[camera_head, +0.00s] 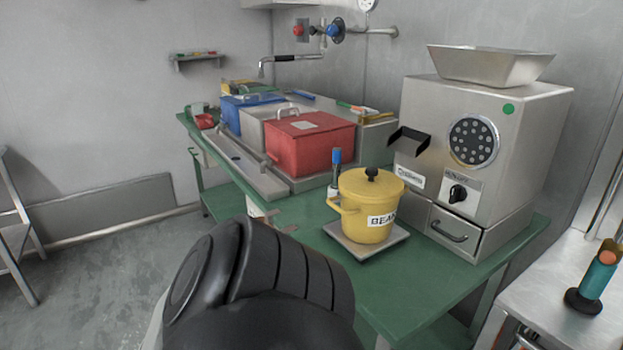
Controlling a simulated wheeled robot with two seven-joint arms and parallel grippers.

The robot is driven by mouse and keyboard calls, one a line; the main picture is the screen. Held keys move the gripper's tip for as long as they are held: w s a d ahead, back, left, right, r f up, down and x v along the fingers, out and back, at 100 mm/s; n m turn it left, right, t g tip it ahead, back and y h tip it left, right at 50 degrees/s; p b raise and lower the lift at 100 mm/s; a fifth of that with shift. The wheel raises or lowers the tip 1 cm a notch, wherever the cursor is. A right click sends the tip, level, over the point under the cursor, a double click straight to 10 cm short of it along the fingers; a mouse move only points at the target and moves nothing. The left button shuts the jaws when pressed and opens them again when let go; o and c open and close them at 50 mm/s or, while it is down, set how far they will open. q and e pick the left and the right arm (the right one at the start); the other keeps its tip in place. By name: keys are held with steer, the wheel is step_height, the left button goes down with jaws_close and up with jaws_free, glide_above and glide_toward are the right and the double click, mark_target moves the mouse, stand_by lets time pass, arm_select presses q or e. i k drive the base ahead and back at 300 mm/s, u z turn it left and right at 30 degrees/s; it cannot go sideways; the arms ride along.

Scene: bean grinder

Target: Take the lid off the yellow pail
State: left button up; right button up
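The yellow pail (361,222) stands upright on a small metal scale plate (345,241) on the green table. Its label starts with "BEA"; the rest is hard to read. The yellow lid (352,183) sits on the pail, with a black knob (371,174) on top. A handle shows on the pail's left side. A large black ribbed arm part of mine fills the bottom centre, in front of the table and apart from the pail. Neither gripper shows in the head view.
A steel grinder (424,105) with a hopper tray (490,65) stands close right of the pail. A red box (311,147) and blue box (246,110) sit behind. A blue-capped bottle (336,158) stands just behind the pail. Bare green table (400,280) lies in front.

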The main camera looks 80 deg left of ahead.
mark_target(371, 183)
steer(key=u, duration=2.55)
